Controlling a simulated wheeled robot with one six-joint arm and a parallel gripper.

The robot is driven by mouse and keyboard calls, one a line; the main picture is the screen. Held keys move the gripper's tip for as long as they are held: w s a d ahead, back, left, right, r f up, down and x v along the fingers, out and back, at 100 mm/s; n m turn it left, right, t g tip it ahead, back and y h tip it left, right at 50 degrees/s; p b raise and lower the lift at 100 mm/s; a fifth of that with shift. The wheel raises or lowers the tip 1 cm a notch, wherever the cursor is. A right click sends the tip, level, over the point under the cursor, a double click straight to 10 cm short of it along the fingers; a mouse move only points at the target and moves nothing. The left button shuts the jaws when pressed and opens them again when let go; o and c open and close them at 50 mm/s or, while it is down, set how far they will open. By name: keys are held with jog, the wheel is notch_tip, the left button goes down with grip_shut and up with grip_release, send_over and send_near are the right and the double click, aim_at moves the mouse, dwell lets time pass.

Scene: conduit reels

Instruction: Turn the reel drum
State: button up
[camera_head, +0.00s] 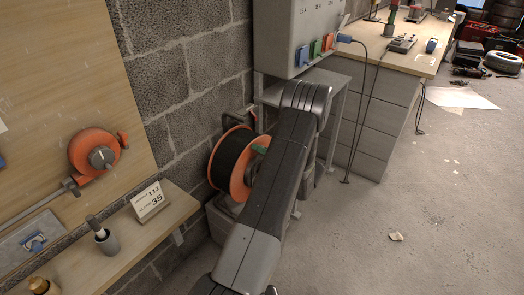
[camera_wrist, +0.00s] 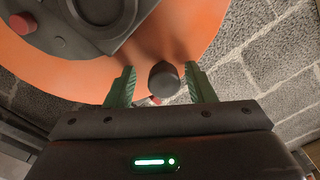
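The reel drum (camera_head: 216,160), with orange flanges and dark cable wound on it, stands by the block wall, partly hidden behind my arm. Its orange flange (camera_wrist: 205,28) fills the upper part of the wrist view, with a grey hub plate at its middle. A dark round crank knob (camera_wrist: 163,81) sticks out near the flange's lower edge. My gripper (camera_wrist: 160,74) is open, with one green finger on each side of the knob and a visible gap to both. In the head view, a green finger (camera_head: 259,149) shows in front of the flange.
A grey socket cabinet (camera_head: 285,35) and its stand are close behind my arm. A wooden shelf (camera_head: 120,250) with a number card (camera_head: 150,201) is at left. A workbench (camera_head: 415,62) stands behind; the floor at right is mostly clear.

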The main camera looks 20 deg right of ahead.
jog(key=p+v, duration=0.1)
jog(key=v, duration=1.2)
jog(key=shift+s+d+p, duration=0.2)
jog(key=shift+s+p, duration=0.1)
jog(key=shift+s, duration=0.05)
jog(key=shift+w+a, duration=0.1)
jog(key=b+x, duration=0.1)
jog(key=x, duration=1.2)
jog(key=shift+w+a+b, duration=0.25)
jog(key=shift+b, duration=0.05)
